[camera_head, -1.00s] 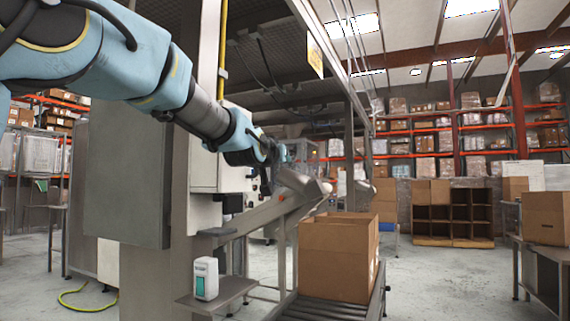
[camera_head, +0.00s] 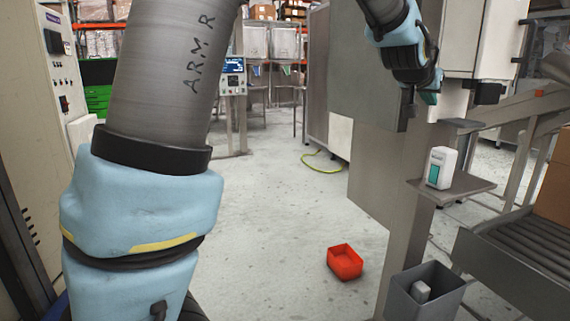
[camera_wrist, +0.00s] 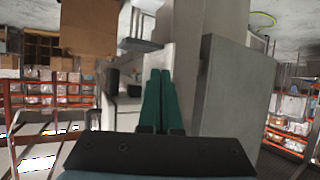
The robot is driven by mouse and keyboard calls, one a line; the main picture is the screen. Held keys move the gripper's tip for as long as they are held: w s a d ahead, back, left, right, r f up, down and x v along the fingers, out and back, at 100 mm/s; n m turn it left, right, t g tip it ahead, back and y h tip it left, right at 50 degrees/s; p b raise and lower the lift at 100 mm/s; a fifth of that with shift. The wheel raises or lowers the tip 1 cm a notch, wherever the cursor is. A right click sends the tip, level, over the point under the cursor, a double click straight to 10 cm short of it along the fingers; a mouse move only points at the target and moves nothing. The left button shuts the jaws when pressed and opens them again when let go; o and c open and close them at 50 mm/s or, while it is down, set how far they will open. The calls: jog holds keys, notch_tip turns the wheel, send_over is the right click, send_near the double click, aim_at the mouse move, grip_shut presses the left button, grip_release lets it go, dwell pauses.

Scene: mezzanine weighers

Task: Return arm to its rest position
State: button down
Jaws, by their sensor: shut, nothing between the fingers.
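My arm, pale blue and grey, fills the left of the head view and comes back in at the top right. My gripper (camera_head: 433,92) has teal fingers and hangs in front of the grey cabinet and post, above the small shelf. In the wrist view, its two teal fingers (camera_wrist: 160,78) lie together with nothing between them. They point toward the grey post and the cabinet. I cannot tell how far the gripper is from the cabinet.
A white dispenser (camera_head: 439,167) stands on the shelf (camera_head: 468,186). A grey bin (camera_head: 402,302) with a pale item inside stands below, beside a roller conveyor (camera_head: 520,245). A red tray (camera_head: 344,262) lies on the floor. The floor between arm and post is otherwise clear.

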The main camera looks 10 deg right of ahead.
jog(key=w+a+f+n+g+y+p, duration=0.1)
jog(key=a+f+n+y+p, duration=0.15)
jog(key=a+f, duration=0.75)
jog(key=w+a+f+n+g+y+p, duration=0.1)
jog(key=a+f+n+y, duration=0.2)
jog(key=a, duration=1.6)
jog(key=s+a+f+n+g+y+p, duration=0.1)
jog(key=s+a+f+g+y, duration=0.1)
jog(key=s+a, duration=0.5)
jog(key=s+a+f+n+g+y+p, duration=0.2)
jog(key=s+a+f, duration=0.2)
jog(key=s+a, duration=0.3)
jog(key=a, duration=0.4)
jog(key=shift+s+a+f+g, duration=0.25)
jog(key=shift+s+g, duration=0.05)
jog(key=shift+g, duration=0.1)
